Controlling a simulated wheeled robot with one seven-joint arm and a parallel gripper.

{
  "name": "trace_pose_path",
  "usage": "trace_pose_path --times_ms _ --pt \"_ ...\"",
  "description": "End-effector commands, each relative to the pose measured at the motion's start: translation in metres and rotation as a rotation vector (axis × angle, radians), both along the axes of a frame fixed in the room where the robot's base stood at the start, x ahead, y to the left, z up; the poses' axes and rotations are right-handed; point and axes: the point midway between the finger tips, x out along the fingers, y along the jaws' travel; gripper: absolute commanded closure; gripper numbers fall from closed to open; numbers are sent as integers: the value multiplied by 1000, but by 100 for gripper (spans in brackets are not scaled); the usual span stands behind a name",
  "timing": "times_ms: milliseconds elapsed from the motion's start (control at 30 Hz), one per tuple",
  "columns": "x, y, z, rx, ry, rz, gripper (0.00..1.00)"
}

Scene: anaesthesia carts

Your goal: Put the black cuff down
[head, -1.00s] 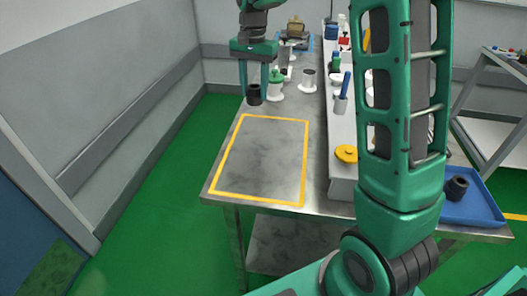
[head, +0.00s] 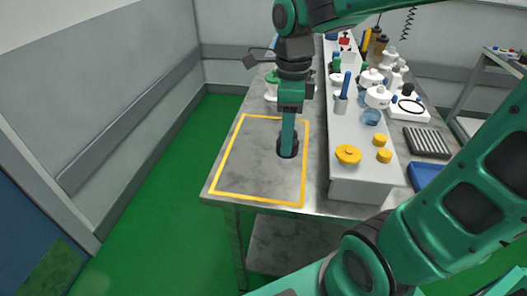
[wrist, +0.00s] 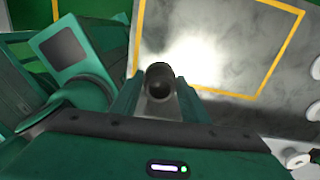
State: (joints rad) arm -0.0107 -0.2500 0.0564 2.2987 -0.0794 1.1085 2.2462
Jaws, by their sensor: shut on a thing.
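The black cuff (head: 295,149) is between the fingers of my gripper (head: 288,140). In the head view they are over the right part of the yellow-outlined area (head: 240,165) of the metal table. The wrist view shows the round dark cuff (wrist: 159,75) between the two green fingers (wrist: 158,98), with the yellow outline (wrist: 270,75) beyond it. My gripper is shut on the cuff. I cannot tell whether the cuff touches the tabletop.
A raised grey shelf (head: 350,185) with yellow discs (head: 348,154), a blue-handled item (head: 344,92) and white bottles runs along the right. A blue tray (head: 425,176) is partly hidden by my arm. The left and front of the outlined area are clear.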

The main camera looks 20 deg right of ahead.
Motion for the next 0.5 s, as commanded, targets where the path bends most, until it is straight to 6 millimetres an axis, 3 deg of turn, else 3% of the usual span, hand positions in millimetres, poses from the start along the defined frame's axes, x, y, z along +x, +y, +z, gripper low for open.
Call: trace_pose_path --times_ms 167,500 --pt "5 4 -8 -2 2 -26 82" --pt "55 27 -42 -1 5 -24 82"
